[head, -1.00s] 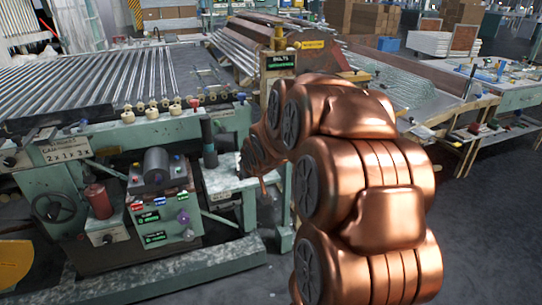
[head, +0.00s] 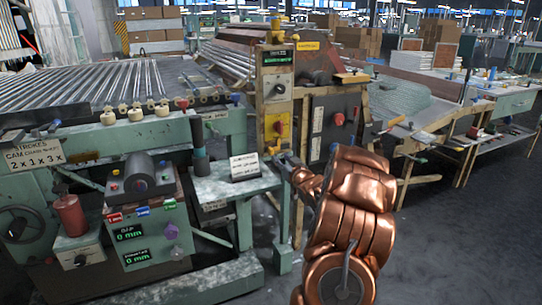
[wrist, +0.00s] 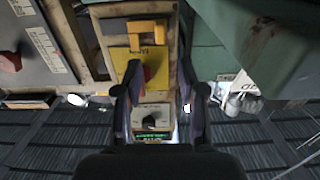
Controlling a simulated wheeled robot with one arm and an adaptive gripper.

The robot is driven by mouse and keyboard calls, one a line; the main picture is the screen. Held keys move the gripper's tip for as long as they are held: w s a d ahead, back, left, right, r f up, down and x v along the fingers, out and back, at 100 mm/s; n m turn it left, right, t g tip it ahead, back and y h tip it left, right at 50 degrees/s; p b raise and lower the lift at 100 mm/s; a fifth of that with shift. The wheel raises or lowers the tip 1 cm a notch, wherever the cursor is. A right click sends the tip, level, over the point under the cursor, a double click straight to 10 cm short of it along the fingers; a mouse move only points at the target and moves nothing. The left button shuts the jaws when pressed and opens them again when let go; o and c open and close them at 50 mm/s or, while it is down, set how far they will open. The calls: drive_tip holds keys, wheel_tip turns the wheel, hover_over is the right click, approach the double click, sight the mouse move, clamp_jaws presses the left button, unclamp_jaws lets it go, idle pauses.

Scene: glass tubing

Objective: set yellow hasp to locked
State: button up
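A yellow hasp (wrist: 147,34) shows as a raised yellow block on the upright panel in the wrist view, which sees the panel upside down. In the head view it appears low on the panel (head: 272,150), small and hard to make out. A yellow plate with a red handle (wrist: 150,73) sits beside it; the red handle also shows in the head view (head: 279,126). I cannot tell the hasp's lock state. My gripper (wrist: 160,91) is open and empty, fingers apart and facing the panel. In the head view it is in front of the panel's lower part.
A dial (wrist: 150,118) and green display are on the same panel. A dark box with a red knob (head: 339,119) stands to its right in the head view. A green shelf with a white sign (head: 245,166) is at left.

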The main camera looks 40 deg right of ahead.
sight(272, 150)
drive_tip(key=shift+b+x, duration=0.4)
drive_tip(key=shift+x, duration=3.3)
drive_tip(key=shift+c, duration=0.3)
clamp_jaws()
